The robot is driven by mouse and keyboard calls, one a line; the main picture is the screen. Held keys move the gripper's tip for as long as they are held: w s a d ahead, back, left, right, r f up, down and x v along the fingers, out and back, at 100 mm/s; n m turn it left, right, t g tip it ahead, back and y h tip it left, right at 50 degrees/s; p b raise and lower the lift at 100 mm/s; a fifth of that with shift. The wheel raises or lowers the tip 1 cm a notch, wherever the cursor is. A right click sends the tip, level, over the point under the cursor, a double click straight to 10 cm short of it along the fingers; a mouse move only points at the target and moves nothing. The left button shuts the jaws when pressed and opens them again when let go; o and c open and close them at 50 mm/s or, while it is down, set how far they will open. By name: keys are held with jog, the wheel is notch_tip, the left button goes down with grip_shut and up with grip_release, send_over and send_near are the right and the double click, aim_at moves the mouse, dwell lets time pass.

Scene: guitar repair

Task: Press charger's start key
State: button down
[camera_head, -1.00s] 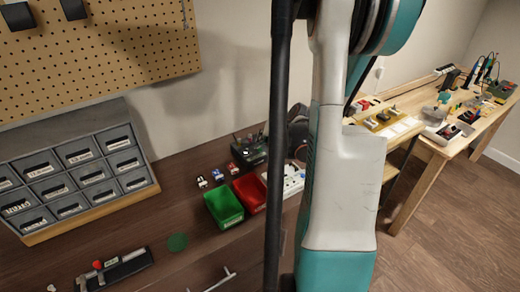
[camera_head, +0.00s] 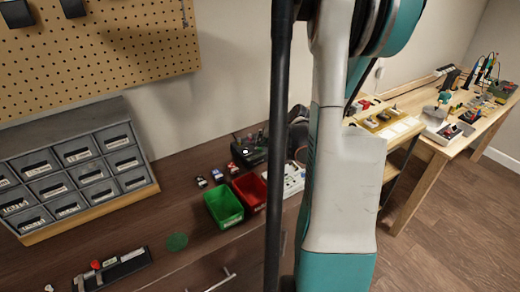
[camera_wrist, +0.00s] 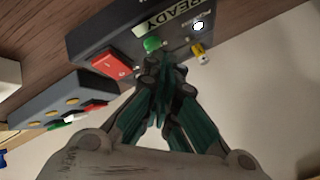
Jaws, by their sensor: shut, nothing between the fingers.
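The charger (camera_wrist: 100,42) is a dark box that fills the top of the wrist view. Its display (camera_wrist: 172,17) reads "READY", upside down in this view. A round green key (camera_wrist: 152,44) sits on its front face beside a red rocker switch (camera_wrist: 110,63). My gripper (camera_wrist: 160,68) is shut and empty, its fingertips right by the green key. I cannot tell whether they touch it. In the head view a dark box (camera_head: 256,153), apparently the charger, stands on the bench behind the red bin; my arm and a pole hide my gripper there.
A yellow plug (camera_wrist: 199,55) and a bright white lamp (camera_wrist: 198,26) are close by on the charger. A grey box with yellow buttons (camera_wrist: 65,100) stands beside it. A green bin (camera_head: 224,207) and a red bin (camera_head: 249,190) stand on the bench near the charger.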

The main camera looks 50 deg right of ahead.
aim_at(262, 149)
jog(key=shift+f+b, duration=0.45)
dwell(0.5)
jog(key=shift+r, duration=0.1)
jog(key=shift+r+p, duration=0.6)
jog(key=shift+r, duration=0.2)
notch_tip(262, 149, up, 5)
jog(key=p, duration=0.3)
dwell(0.4)
dwell(0.7)
